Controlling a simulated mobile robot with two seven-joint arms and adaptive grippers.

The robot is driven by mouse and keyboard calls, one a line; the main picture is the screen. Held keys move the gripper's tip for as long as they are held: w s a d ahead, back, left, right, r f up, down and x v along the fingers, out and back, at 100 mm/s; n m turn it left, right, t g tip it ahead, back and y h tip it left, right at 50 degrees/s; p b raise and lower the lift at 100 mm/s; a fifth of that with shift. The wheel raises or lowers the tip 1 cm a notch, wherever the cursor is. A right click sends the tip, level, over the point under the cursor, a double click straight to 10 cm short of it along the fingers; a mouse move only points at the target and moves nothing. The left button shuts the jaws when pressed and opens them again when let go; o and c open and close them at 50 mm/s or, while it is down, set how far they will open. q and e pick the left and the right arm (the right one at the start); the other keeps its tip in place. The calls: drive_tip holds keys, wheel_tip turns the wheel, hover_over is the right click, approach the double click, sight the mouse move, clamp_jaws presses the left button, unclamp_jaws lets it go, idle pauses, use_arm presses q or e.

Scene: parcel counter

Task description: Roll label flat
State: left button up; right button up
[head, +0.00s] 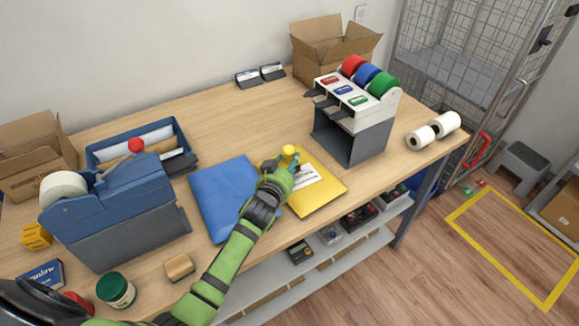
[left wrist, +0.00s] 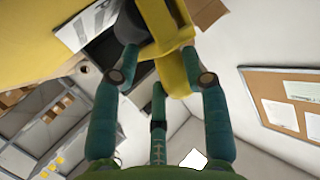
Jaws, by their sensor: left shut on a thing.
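A yellow envelope (head: 323,201) lies on the counter near its front edge, with a white label (head: 307,178) with dark print on its upper part. The label also shows at the top left of the left wrist view (left wrist: 88,27). My left gripper (head: 289,165) is over the left part of the envelope, shut on a yellow-handled roller (head: 288,151). In the left wrist view the yellow handle (left wrist: 171,50) sits between the teal fingers, with a dark cylinder beside it. The gripper hides part of the label. I cannot tell whether the roller touches it. My right gripper is not in view.
A blue envelope (head: 222,196) lies just left of the yellow one. A blue tape machine (head: 108,215) stands at the left.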

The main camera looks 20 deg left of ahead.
use_arm(q)
drive_tip(key=shift+s+f, duration=0.1)
drive_tip(key=shift+f, duration=0.15)
drive_tip(key=shift+w+r+p, duration=0.2)
drive_tip(key=shift+r+p, duration=0.15)
drive_tip(key=shift+p, duration=0.15)
drive_tip(key=shift+w+d+r+b, duration=0.1)
drive_tip(key=shift+w+d+b, duration=0.65)
drive_tip(key=shift+w+d, duration=0.3)
drive_tip(key=shift+w+d+r+b, duration=0.1)
drive_tip(key=shift+w+d+b, duration=0.7)
drive_tip(key=shift+w, duration=0.45)
drive_tip(key=shift+s+f+b, duration=0.1)
drive_tip(key=shift+f+b, duration=0.4)
drive_tip(key=shift+f, duration=0.3)
drive_tip(key=shift+d, duration=0.1)
drive_tip(key=shift+s+d+f, duration=0.15)
drive_tip(key=shift+s+d, duration=0.5)
drive_tip(key=shift+s, duration=0.05)
